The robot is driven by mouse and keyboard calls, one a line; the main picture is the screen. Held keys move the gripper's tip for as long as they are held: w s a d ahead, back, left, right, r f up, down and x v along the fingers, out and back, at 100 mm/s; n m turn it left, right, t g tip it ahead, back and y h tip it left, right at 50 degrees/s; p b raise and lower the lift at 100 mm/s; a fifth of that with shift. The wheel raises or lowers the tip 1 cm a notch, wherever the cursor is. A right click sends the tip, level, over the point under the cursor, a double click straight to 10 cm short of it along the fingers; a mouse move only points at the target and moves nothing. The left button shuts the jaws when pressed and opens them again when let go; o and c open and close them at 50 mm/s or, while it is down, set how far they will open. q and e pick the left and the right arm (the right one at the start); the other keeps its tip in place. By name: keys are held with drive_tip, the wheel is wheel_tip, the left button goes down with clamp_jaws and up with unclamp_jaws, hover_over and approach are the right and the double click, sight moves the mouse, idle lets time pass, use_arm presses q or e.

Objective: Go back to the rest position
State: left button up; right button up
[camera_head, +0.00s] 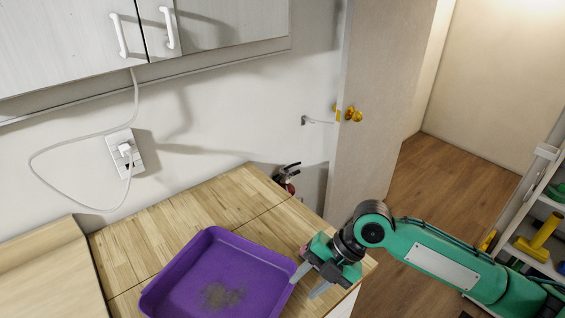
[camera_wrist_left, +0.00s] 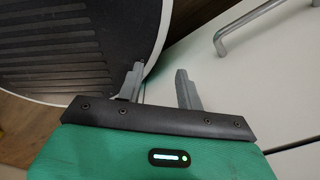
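My right gripper (camera_head: 310,282) shows in the head view at the end of the green arm that comes in from the right. It hangs over the right edge of a purple tray (camera_head: 183,259) on the wooden counter. Its two grey fingers are spread apart with nothing seen between them. My left gripper (camera_wrist_left: 161,88) shows in the left wrist view, with its fingers apart and empty. It is in front of pale cabinet fronts. My left arm is not in the head view.
The wooden counter (camera_head: 160,226) has bare room behind the tray. A fire extinguisher (camera_head: 286,178) stands behind the counter. An open door (camera_head: 375,110) is beyond it, and a shelf (camera_head: 545,215) is at the right. A cabinet handle (camera_wrist_left: 240,30) shows in the left wrist view.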

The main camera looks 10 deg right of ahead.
drive_tip(key=s+a+f+m+t, duration=0.2)
drive_tip(key=s+f+m+t, duration=0.4)
drive_tip(key=m, duration=0.6)
drive_tip(key=s+d+f+m+g+h, duration=0.1)
drive_tip(key=s+d+f+m+h, duration=0.3)
drive_tip(key=s+d+m, duration=0.3)
drive_tip(key=s+d+f+m+g+h, duration=0.1)
drive_tip(key=s+d+f+m+h, duration=0.25)
drive_tip(key=d+m, duration=0.6)
wheel_tip(320, 180, down, 32)
drive_tip(key=s+a+r+g, duration=0.1)
drive_tip(key=s+d+f+g, duration=0.1)
drive_tip(key=s+d+f, duration=0.2)
drive_tip(key=s+f, duration=1.6)
drive_tip(key=shift+f, duration=0.4)
